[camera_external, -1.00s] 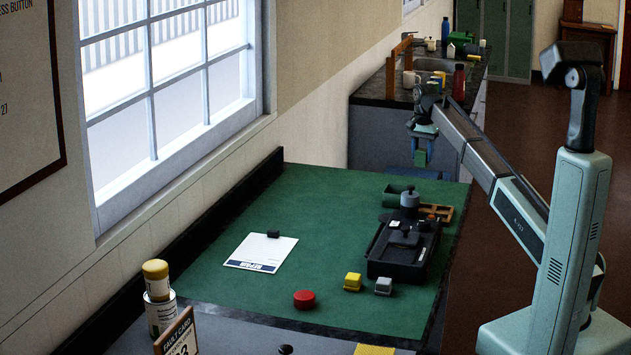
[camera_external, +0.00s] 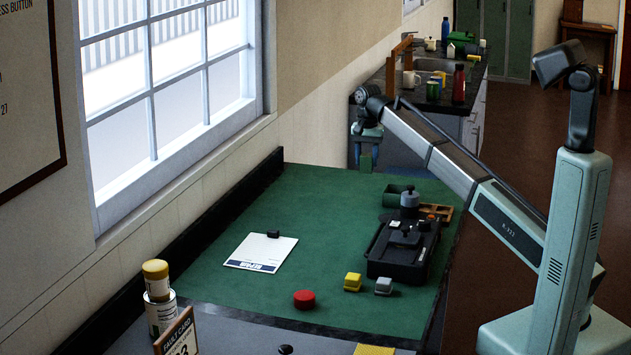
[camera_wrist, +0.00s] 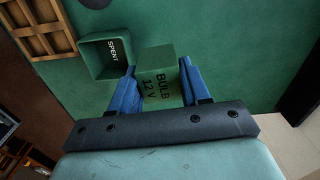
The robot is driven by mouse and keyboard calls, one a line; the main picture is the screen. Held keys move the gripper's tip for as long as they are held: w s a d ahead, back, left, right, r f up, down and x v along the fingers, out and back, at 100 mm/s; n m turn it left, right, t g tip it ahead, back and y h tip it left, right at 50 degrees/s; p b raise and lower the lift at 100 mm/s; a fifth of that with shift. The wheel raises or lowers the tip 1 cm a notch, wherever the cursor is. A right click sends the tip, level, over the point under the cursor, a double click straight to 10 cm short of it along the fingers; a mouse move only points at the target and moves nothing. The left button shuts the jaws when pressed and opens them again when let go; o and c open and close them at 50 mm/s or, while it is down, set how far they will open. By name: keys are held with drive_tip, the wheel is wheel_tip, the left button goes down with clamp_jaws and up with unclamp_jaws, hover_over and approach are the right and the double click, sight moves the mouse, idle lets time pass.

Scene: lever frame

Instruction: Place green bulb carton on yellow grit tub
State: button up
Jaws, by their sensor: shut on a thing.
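My gripper (camera_external: 366,152) is shut on the green bulb carton (camera_external: 365,163), holding it over the far end of the green bench mat. In the wrist view the carton (camera_wrist: 158,88), marked "BULB 12 V", sits between the blue fingers of my gripper (camera_wrist: 159,72). No tub is clearly labelled as grit. A small yellow block (camera_external: 352,282) stands on the near part of the mat, and a yellow-topped container (camera_external: 155,270) stands on a white tin at lower left. I cannot tell which, if either, is the yellow grit tub.
An open green "SPENT" bin (camera_wrist: 104,58) and a wooden tray (camera_wrist: 36,24) lie near the carton in the wrist view. A black device (camera_external: 404,248), clipboard (camera_external: 261,251), red button (camera_external: 304,299) and grey block (camera_external: 383,286) are on the mat. The mat's far left is clear.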

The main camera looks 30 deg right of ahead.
drive_tip(key=s+a+r+n, duration=0.1)
drive_tip(key=s+a+n, duration=0.15)
drive_tip(key=a, duration=0.85)
drive_tip(key=s+a+r+n, duration=0.1)
drive_tip(key=s+a, duration=0.2)
drive_tip(key=a, duration=0.9)
wheel_tip(320, 180, up, 16)
drive_tip(key=n, duration=1.4)
hover_over(155, 265)
drive_tip(key=shift+m, duration=0.25)
drive_tip(key=shift+f, duration=4.9)
drive_tip(key=shift+f, duration=0.15)
